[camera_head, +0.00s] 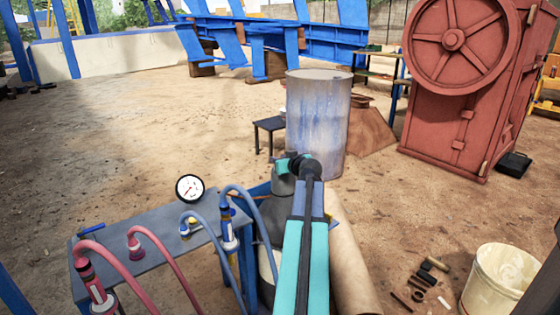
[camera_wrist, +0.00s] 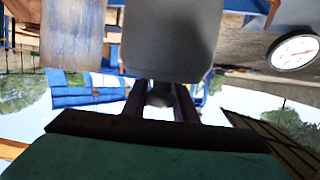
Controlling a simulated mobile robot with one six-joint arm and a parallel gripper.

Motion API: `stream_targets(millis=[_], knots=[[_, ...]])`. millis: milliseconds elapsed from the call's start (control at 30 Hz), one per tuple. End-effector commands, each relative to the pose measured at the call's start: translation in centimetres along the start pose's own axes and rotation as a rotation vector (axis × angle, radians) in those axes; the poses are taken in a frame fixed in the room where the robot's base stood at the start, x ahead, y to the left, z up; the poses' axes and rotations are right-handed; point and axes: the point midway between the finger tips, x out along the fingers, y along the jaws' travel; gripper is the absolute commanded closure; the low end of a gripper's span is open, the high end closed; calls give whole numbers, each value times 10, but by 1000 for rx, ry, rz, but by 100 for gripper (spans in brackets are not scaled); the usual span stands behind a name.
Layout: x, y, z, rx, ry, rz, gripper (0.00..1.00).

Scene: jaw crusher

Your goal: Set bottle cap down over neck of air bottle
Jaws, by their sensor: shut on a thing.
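The bottle cap (camera_wrist: 170,40) is a smooth grey rounded body that fills the upper middle of the wrist view. My gripper (camera_wrist: 160,92) has its two dark fingers shut on it. In the head view the grey cap (camera_head: 283,184) shows just left of my wrist, by my gripper (camera_head: 288,165). The air bottle (camera_head: 267,262) stands below it, beside the bench, partly hidden by my arm and the hoses. The bottle's neck is hidden, so I cannot tell whether the cap touches it.
A grey bench (camera_head: 150,235) with a dial gauge (camera_head: 190,188) and red and blue hoses stands at left. A large worn drum (camera_head: 318,120) stands behind my gripper. A red crusher (camera_head: 450,120) and a white bucket (camera_head: 497,280) are at right. Open dirt floor lies at far left.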

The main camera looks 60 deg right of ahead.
Motion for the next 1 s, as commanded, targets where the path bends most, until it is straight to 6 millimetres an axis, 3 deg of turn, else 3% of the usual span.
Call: stream_targets(millis=[200,233,367,733,1000], knots=[[0,0,-1,0,1,0,100],[0,0,-1,0,1,0,71],[0,0,-1,0,1,0,53],[-2,0,0,0,0,0,53],[-19,0,0,0,1,1,53]])
